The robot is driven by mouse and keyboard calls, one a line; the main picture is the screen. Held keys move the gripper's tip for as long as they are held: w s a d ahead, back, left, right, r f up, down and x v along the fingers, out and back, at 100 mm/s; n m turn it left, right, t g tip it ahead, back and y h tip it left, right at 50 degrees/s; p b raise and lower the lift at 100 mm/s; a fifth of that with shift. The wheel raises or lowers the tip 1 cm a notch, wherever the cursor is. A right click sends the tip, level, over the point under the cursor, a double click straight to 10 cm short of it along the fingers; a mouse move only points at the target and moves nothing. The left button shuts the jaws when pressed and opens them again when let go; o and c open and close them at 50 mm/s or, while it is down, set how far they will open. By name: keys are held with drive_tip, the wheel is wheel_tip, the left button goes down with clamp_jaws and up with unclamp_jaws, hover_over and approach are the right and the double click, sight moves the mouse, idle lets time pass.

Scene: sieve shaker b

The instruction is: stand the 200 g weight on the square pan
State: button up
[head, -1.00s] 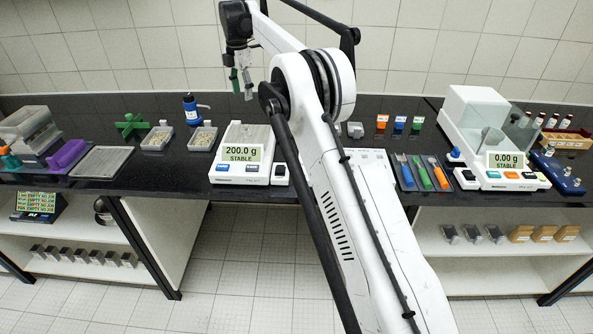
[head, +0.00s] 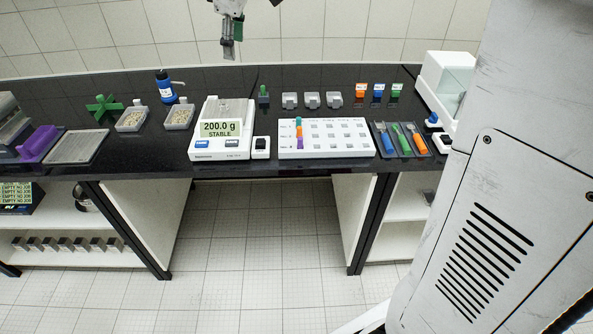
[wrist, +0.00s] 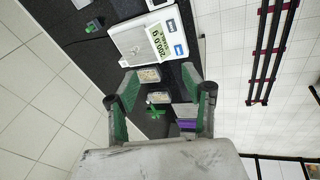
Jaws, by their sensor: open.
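The white balance (head: 218,153) stands on the black bench and its display reads 200.0 g STABLE. Its square pan (head: 236,103) is on top. A small metallic shape, seemingly the 200 g weight (head: 224,106), shows on the pan; it is too small to make out fully. My gripper (head: 229,52) is up above the bench, behind and apart from the balance. In the wrist view its green-padded fingers (wrist: 159,82) are spread with nothing between them.
Two grain trays (head: 132,119) and a blue bottle (head: 165,87) are left of the balance. A small green-topped block (head: 263,95), several grey blocks (head: 312,100) and a white slotted panel (head: 325,150) are to its right. A green cross-shaped holder (head: 103,108) is farther left.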

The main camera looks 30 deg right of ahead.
drive_tip(key=s+f+m+t, duration=0.1)
drive_tip(key=s+f+m, duration=0.2)
drive_tip(key=s, duration=0.7)
drive_tip(key=s+f+m+t, duration=0.1)
drive_tip(key=s+f+m, duration=0.3)
drive_tip(key=s, duration=0.6)
drive_tip(key=s+f+m+t, duration=0.1)
drive_tip(key=s+f+m, duration=0.3)
drive_tip(key=s+f, duration=0.3)
drive_tip(key=s, duration=0.4)
wheel_tip(320, 180, down, 6)
drive_tip(key=b, duration=0.6)
drive_tip(key=shift+f, duration=0.25)
